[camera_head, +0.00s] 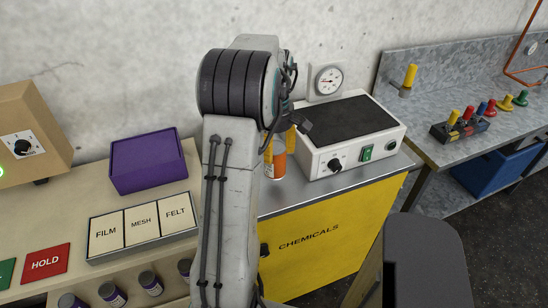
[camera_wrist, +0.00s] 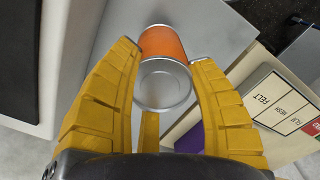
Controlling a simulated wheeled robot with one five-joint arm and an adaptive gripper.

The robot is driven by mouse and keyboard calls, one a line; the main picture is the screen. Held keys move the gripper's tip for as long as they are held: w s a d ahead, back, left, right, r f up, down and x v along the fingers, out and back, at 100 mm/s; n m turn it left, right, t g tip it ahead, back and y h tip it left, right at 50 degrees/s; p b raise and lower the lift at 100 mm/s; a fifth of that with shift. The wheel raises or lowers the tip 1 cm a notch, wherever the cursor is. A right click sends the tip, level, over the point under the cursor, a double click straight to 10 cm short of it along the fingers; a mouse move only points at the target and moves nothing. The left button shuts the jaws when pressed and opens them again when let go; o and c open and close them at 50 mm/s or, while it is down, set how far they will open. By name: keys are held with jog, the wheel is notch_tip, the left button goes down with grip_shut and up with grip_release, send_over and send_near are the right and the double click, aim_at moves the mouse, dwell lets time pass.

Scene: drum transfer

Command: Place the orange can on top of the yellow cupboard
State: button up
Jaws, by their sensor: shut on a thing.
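The orange can (camera_head: 276,165) shows in the head view just right of my arm, over the back left part of the grey top (camera_head: 310,187) of the yellow cupboard (camera_head: 315,240), which is marked CHEMICALS. My gripper (camera_head: 279,146) has its yellow fingers on both sides of the can and is shut on it. In the wrist view the can (camera_wrist: 163,43) sits between my fingertips (camera_wrist: 166,58), its round metal end facing the camera. The can looks upright. I cannot tell whether its base touches the cupboard top. My arm hides part of the cupboard's left side.
A white hotplate-like device (camera_head: 350,140) stands close right of the can, with a gauge (camera_head: 327,80) behind. Left are a purple box (camera_head: 148,162) and a labelled tray (camera_head: 140,245). The cupboard top's front strip is clear. A grey bench (camera_head: 440,100) stands right.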

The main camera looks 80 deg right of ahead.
jog(key=shift+w+d+f, duration=0.15)
jog(key=shift+d+f, duration=0.05)
jog(key=shift+f+p, duration=0.3)
jog(key=shift+f, duration=1.6)
jog(key=shift+f, duration=0.2)
jog(key=o, duration=1.2)
jog(key=shift+r, duration=0.1)
